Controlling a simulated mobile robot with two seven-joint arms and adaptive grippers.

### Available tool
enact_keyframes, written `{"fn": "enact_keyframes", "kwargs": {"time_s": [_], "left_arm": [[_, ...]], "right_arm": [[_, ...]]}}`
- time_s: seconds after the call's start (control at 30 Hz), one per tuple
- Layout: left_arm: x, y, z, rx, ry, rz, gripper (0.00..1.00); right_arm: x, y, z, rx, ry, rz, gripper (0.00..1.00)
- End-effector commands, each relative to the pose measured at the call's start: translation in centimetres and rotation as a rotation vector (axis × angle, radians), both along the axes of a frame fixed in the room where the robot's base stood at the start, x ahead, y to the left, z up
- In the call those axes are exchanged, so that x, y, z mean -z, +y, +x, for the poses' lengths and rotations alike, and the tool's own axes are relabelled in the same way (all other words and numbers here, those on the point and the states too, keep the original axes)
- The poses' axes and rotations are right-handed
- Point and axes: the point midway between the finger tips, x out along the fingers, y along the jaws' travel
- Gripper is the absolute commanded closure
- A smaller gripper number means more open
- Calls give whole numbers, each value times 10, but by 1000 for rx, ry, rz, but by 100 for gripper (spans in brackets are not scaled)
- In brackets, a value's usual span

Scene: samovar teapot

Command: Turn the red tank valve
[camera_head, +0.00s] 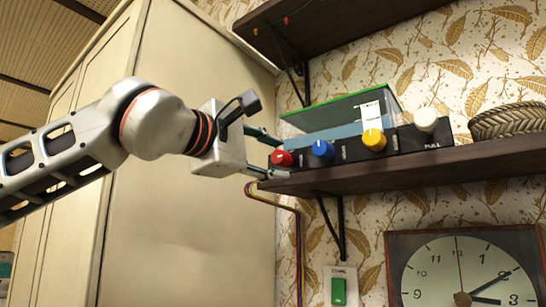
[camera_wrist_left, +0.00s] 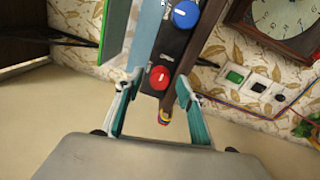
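The red valve knob (camera_head: 281,158) is at the left end of a black control box (camera_head: 409,138) on a dark wooden shelf. My left gripper (camera_head: 272,157) is at the box's left end, its fingers one above and one below the level of the red knob. In the left wrist view, the red knob (camera_wrist_left: 159,77) shows between the two spread teal fingers of my left gripper (camera_wrist_left: 157,89), with gaps on both sides. The gripper is open and holds nothing. I cannot tell how far the fingertips reach around the knob. My right gripper is not in view.
Blue (camera_head: 322,150), yellow (camera_head: 374,140) and white (camera_head: 426,119) knobs follow along the box. A green-rimmed clear tank (camera_head: 340,108) stands behind. The shelf (camera_head: 390,172) runs just below the gripper. A cupboard (camera_head: 190,235) stands at left; a clock (camera_head: 466,270) hangs below.

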Motion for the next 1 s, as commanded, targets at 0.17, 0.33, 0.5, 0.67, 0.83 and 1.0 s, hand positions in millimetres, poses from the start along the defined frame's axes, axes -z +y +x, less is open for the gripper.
{"fn": "enact_keyframes", "kwargs": {"time_s": [0.17, 0.33, 0.5, 0.67, 0.83, 1.0], "left_arm": [[0, 0, 0, 0, 1, -1, 62], [0, 2, -3, 0, 0, -1, 62], [1, 16, -20, -1, -1, -1, 62], [2, 36, -47, -1, -1, -1, 62], [4, 54, -74, 0, -2, 0, 62], [5, 66, -91, 0, 0, -1, 62]], "right_arm": [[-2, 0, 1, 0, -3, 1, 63], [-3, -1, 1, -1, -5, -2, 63], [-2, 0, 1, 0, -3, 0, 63], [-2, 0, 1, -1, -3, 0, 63], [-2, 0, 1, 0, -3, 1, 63], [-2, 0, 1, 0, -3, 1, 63]]}}
